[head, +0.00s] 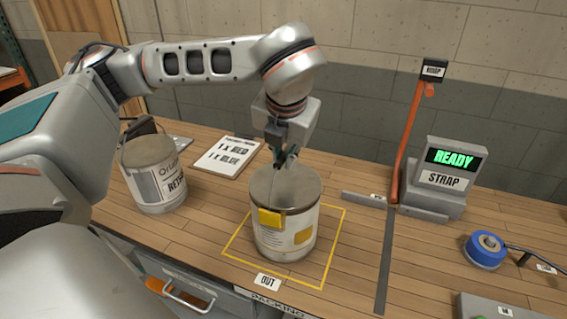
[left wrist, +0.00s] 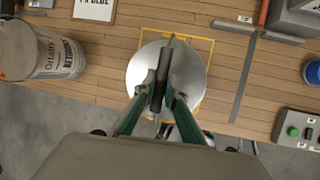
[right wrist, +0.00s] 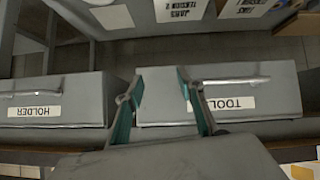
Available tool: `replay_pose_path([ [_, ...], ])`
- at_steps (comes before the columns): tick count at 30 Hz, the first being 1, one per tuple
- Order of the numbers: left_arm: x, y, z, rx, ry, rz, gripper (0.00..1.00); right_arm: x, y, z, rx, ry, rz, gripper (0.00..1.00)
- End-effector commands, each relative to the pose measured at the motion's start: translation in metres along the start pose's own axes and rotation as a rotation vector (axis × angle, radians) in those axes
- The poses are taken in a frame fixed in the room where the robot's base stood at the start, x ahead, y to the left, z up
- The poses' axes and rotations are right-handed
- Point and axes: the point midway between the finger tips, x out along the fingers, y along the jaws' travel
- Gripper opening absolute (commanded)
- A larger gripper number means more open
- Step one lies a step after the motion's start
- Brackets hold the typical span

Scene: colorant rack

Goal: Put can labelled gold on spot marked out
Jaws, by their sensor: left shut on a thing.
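A metal can (head: 286,222) with a pale label and gold-yellow patches stands upright inside the yellow outline (head: 336,237) tagged OUT (head: 267,282); its label text is too small to read. Whether its base touches the bench cannot be told. My left gripper (head: 286,161) is above the lid, shut on the can's thin handle. In the left wrist view the gripper (left wrist: 165,88) covers the middle of the round lid (left wrist: 193,70). My right gripper (right wrist: 163,92) is open with nothing between its fingers, facing grey drawers marked HOLDER (right wrist: 36,111) and TOOL (right wrist: 232,103).
A larger can marked RETURN (head: 155,178) stands at left. A paper (head: 227,155) reads 1 x RED, 1 x BLUE. To the right are a strap machine (head: 446,180) showing READY, an orange strap post (head: 408,130) and a blue tape roll (head: 485,249).

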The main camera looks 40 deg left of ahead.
Motion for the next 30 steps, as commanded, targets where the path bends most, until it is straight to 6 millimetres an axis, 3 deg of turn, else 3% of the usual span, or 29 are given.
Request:
replay_pose_path([
  [2,0.012,-0.002,-0.005,0.0,0.0,0.0,0.0,0.004,-0.004,-0.003,0.001,0.016,-0.006,0.38],
  [6,0.012,-0.003,-0.005,0.0,-0.002,0.0,0.0,0.002,-0.006,-0.018,-0.001,0.042,-0.011,0.38],
  [12,0.014,-0.003,-0.005,0.0,-0.001,0.0,0.0,0.004,-0.005,-0.015,-0.007,0.04,-0.012,0.38],
  [13,0.014,-0.003,-0.006,0.0,0.001,0.001,0.16,0.004,-0.005,-0.015,-0.007,0.04,-0.012,0.38],
  [15,0.013,-0.003,-0.006,0.0,0.001,0.001,0.28,0.003,-0.005,-0.014,-0.008,0.037,-0.013,0.38],
  [26,0.012,-0.002,-0.005,0.0,0.001,0.0,0.28,0.002,-0.005,-0.013,-0.009,0.034,-0.013,0.38],
  [30,-0.002,-0.002,-0.004,0.002,-0.001,-0.001,0.28,-0.002,-0.002,-0.015,-0.011,0.027,-0.009,0.38],
])
